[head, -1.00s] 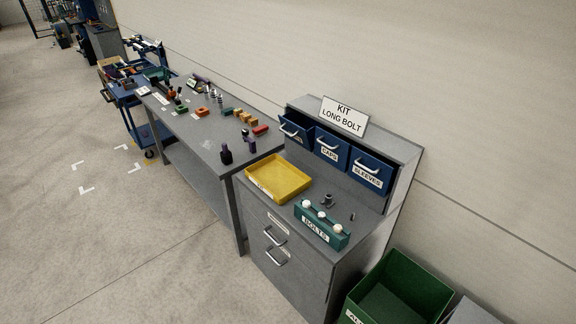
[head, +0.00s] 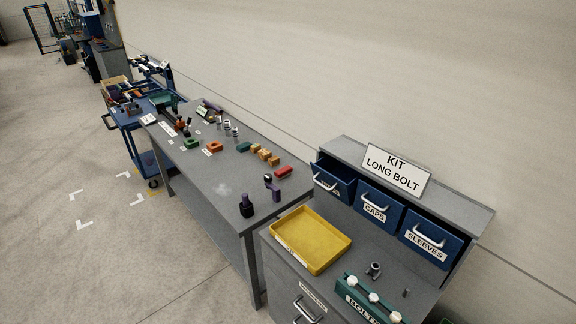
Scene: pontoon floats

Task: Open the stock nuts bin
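Three blue bins sit in a row in the grey rack on the workbench, below a sign reading "KIT LONG BOLT" (head: 396,172). The left bin (head: 330,184) stands out from the rack with its dark inside showing. Its label is too small to read behind its handle. The middle bin, labelled CAPS (head: 378,209), and the right bin, labelled SLEEVES (head: 428,240), show their front faces, each with a pale handle. Neither of my grippers is in view.
An empty yellow tray (head: 312,240) and a green bolts holder (head: 366,297) are on the bench before the bins. Drawers are below. A longer grey table (head: 222,188) with small parts adjoins at left, and a blue cart (head: 127,118) stands beyond. The floor at left is clear.

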